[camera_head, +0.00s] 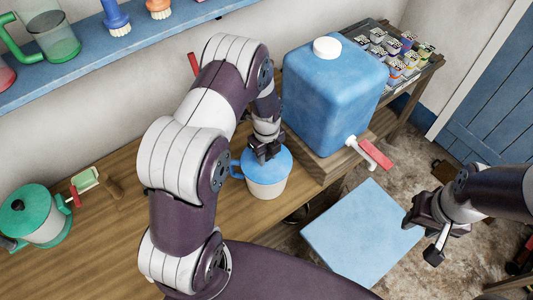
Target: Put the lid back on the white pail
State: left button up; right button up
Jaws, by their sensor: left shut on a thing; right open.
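The white pail (266,189) stands on the wooden counter beside the blue water tank, with a blue handle on its left. The round blue lid (279,164) is over the pail's mouth and appears level with its rim; I cannot tell whether it rests fully on it. My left gripper (265,155) points down from above and is shut on the middle of the lid, hiding its grip. My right gripper (422,233) is open and empty at the right, above the floor near a light blue panel.
A blue tank (333,95) with a white cap and red-handled tap stands right of the pail. A green-lidded pot (38,228) and a wooden counter (110,240) are at left. A blue shelf (110,58) runs above. A light blue panel (360,232) lies lower right.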

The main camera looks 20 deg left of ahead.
pick_arm(q)
jog(key=o, duration=1.6)
notch_tip(320, 180, up, 7)
jog(key=p, duration=0.5)
jog(key=shift+p, duration=0.35)
grip_shut()
jog(key=shift+f, duration=0.2)
dwell(0.5)
jog(key=shift+f+b, duration=1.75)
jog(key=shift+f, duration=0.25)
